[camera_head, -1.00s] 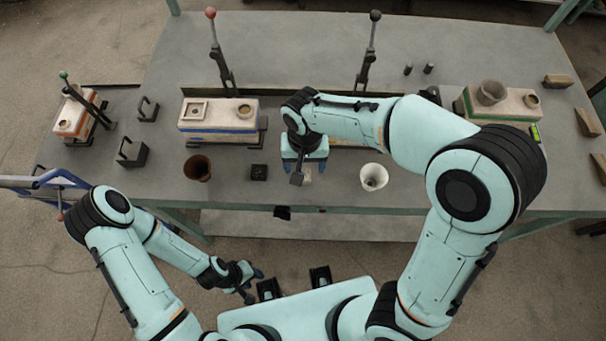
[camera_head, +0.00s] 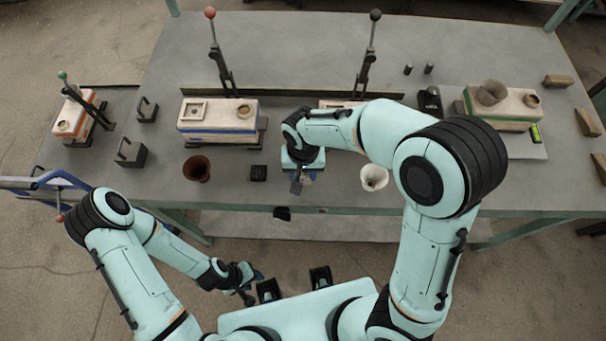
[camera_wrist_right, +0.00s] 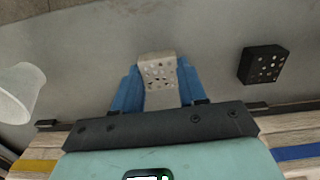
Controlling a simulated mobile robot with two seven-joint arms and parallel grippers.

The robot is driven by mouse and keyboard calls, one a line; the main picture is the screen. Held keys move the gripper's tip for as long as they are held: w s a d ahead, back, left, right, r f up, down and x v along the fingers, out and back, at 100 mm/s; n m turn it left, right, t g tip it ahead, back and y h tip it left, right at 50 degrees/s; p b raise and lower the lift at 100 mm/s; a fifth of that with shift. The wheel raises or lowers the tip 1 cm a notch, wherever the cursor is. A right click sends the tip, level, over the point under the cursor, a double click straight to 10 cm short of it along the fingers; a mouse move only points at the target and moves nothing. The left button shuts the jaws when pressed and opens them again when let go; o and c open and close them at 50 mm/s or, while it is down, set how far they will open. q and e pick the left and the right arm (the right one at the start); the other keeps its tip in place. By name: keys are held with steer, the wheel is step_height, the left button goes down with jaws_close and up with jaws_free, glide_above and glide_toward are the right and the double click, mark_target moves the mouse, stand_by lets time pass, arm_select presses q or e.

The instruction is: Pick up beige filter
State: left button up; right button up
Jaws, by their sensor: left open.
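The beige filter (camera_wrist_right: 157,72), a small pale block with a perforated face, sits between the blue fingers of my right gripper (camera_wrist_right: 160,88) in the right wrist view. The fingers press against both its sides with no clear gap, so the gripper looks shut on it. In the head view my right gripper (camera_head: 307,180) is over the table's near part, mostly covering the filter. Whether the filter is clear of the tabletop cannot be told. My left gripper (camera_head: 246,281) is open and empty, low in front of the table.
A black filter (camera_head: 259,173) lies left of my right gripper. A brown cup (camera_head: 197,168) stands further left, a white cup (camera_head: 373,178) to the right. Moulds (camera_head: 218,119) and clamp levers (camera_head: 220,62) stand behind. The table's front edge is close.

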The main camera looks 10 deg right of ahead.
mark_target(303, 175)
arm_select(q)
steer(key=w+r+p, duration=0.2)
steer(key=r, duration=0.1)
steer(key=shift+w+r+p, duration=0.1)
steer(key=shift+r+p, duration=0.1)
steer(key=shift+p, duration=0.15)
arm_select(e)
step_height(303, 175, up, 20)
